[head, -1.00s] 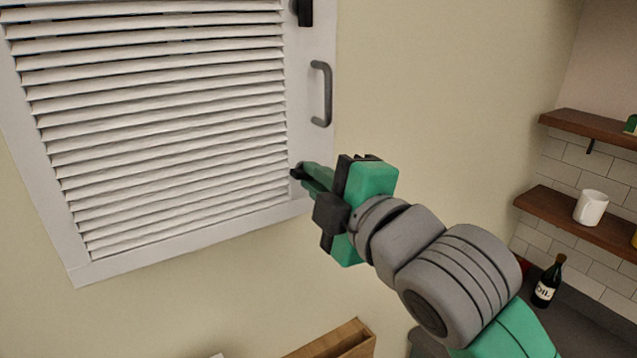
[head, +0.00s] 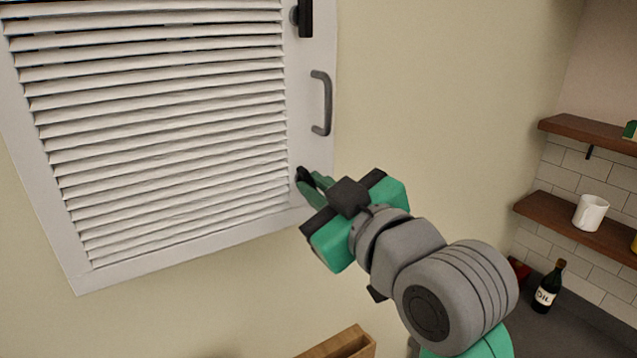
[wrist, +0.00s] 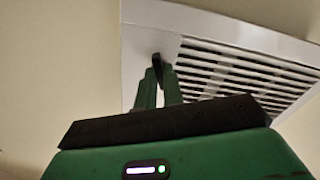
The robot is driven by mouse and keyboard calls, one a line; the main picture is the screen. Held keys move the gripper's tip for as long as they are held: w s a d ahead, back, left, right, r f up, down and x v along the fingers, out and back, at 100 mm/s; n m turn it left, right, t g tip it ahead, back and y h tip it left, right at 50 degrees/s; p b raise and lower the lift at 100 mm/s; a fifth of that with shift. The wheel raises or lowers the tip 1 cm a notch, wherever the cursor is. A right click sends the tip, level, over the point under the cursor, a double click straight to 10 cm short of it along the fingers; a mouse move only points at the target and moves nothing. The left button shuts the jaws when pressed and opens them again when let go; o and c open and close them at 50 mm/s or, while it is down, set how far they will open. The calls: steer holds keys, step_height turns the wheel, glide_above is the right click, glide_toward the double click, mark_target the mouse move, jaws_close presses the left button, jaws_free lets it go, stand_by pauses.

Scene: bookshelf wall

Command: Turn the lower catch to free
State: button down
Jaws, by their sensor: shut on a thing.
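The lower catch (head: 302,174) is a small black piece on the white frame of the louvred shutter, near its lower right corner. My gripper (head: 309,183) reaches it from the lower right, with its green fingers shut on the catch. The fingers hide part of it, and its visible end looks slanted. In the wrist view the dark catch (wrist: 157,62) shows between and just past the fingertips (wrist: 158,76). The louvred shutter (head: 75,275) lies against the wall.
A black upper catch (head: 305,18) stands upright near the top of the frame. A grey handle (head: 326,103) sits between the two catches. A wooden box (head: 345,345) is below.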

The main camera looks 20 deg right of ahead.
steer(key=shift+m+p, duration=0.9)
steer(key=shift+m, duration=1.4)
steer(key=c, duration=1.5)
jaws_free()
steer(key=s, duration=0.2)
steer(key=s+b, duration=0.1)
steer(key=s, duration=0.2)
steer(key=s+d+b, duration=0.1)
steer(key=s, duration=0.1)
steer(key=shift+s+d, duration=0.1)
steer(key=shift+s, duration=0.25)
